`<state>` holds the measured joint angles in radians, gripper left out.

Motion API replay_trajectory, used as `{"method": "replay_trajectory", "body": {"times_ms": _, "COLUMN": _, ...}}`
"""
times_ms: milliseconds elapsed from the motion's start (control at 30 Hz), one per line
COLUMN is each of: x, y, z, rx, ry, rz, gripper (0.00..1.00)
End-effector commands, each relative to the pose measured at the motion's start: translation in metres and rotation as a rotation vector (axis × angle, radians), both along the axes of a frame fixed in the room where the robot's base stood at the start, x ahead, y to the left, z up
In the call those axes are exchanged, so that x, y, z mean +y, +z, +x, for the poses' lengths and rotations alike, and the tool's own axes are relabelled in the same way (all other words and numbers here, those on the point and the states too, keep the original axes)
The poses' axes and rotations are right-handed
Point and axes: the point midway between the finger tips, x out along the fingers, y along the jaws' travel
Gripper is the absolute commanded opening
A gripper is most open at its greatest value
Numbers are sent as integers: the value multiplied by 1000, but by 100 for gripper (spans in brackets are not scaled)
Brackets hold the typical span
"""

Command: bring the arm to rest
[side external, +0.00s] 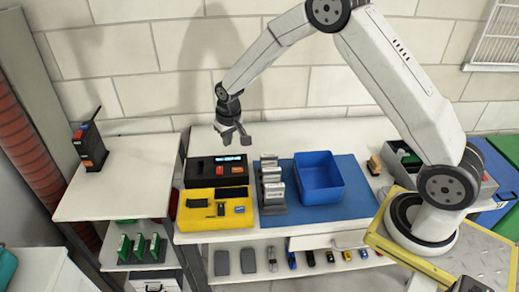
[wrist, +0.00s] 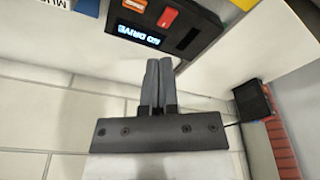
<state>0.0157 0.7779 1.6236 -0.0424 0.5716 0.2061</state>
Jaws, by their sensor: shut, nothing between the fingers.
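My gripper (side external: 234,134) hangs from my arm above the back of the work table (side external: 240,235), in front of the wall. It points down and is apart from everything below it. In the wrist view my gripper (wrist: 153,64) shows two grey fingers side by side, shut and empty. The black device (side external: 214,170) with a lit display and a red button stands below it at the table's back; the device also shows in the wrist view (wrist: 185,42), with display text "NO DRIVE".
A yellow tray (side external: 188,219) with small parts sits in front of the device. To its right are a rack with grey drives (side external: 272,185) and a blue bin (side external: 319,178) on a blue mat (side external: 360,195). A side shelf (side external: 120,195) holds a black radio-like unit (side external: 90,147).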

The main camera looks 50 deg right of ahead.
Motion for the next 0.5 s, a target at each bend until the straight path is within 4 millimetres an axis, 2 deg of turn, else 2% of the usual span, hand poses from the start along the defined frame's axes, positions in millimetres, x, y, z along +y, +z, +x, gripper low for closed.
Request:
{"method": "replay_trajectory", "body": {"times_ms": 33, "x": 1, "y": 9, "z": -10, "rx": -5, "ry": 9, "rz": 0, "gripper": 0}}
{"method": "replay_trajectory", "body": {"times_ms": 200, "x": 4, "y": 32, "z": -46, "rx": -15, "ry": 42, "rz": -1, "gripper": 0}}
{"method": "replay_trajectory", "body": {"times_ms": 500, "x": 8, "y": 62, "z": -117, "rx": -34, "ry": 99, "rz": -3, "gripper": 0}}
